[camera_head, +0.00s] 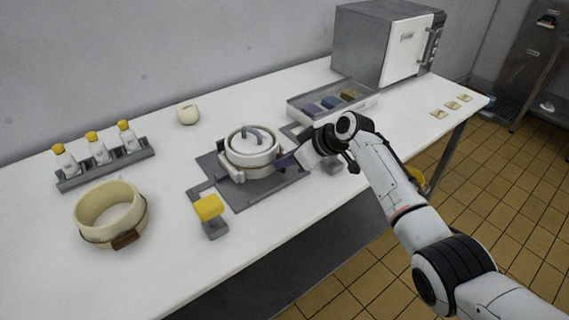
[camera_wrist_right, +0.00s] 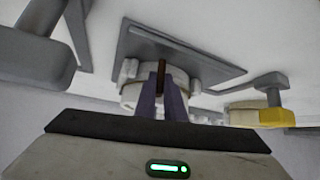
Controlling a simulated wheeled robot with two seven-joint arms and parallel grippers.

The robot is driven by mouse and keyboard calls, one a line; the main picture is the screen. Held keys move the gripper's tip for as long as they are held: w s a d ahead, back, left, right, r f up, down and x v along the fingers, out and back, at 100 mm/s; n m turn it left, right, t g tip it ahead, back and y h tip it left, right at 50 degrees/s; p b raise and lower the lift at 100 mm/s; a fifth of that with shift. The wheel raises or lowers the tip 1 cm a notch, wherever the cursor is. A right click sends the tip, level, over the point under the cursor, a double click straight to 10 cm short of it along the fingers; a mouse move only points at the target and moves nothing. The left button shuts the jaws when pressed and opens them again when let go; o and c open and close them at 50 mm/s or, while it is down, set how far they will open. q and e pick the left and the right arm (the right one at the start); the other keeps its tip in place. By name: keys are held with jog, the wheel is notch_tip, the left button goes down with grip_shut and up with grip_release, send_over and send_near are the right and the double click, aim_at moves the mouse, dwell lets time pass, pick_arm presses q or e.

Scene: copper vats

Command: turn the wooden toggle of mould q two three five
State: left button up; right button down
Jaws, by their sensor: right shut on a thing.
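A white round mould (camera_head: 250,148) with a handled lid sits on a dark grey plate (camera_head: 262,190); I cannot read any number on it. My right gripper (camera_head: 284,162) reaches its right side, with the fingertips against it. In the right wrist view, the purple fingers of my right gripper (camera_wrist_right: 162,100) are shut on a brown wooden toggle (camera_wrist_right: 161,70) at the side of the white mould (camera_wrist_right: 132,95). The toggle is hidden in the head view. My left gripper is not in view.
A cream ring (camera_head: 110,208) with a brown wooden piece stands at the left. A yellow-topped block (camera_head: 209,208) is in front of the plate. A bottle rack (camera_head: 105,165), a small cream pot (camera_head: 188,114), a grey tray (camera_head: 300,108) and a steel oven (camera_head: 378,45) stand farther back.

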jog(key=shift+w+r, duration=0.1)
jog(key=shift+r, duration=0.05)
dwell(0.3)
jog(key=c, duration=1.8)
grip_release()
jog(key=shift+c, duration=0.2)
jog(key=v, duration=1)
jog(key=shift+d, duration=0.15)
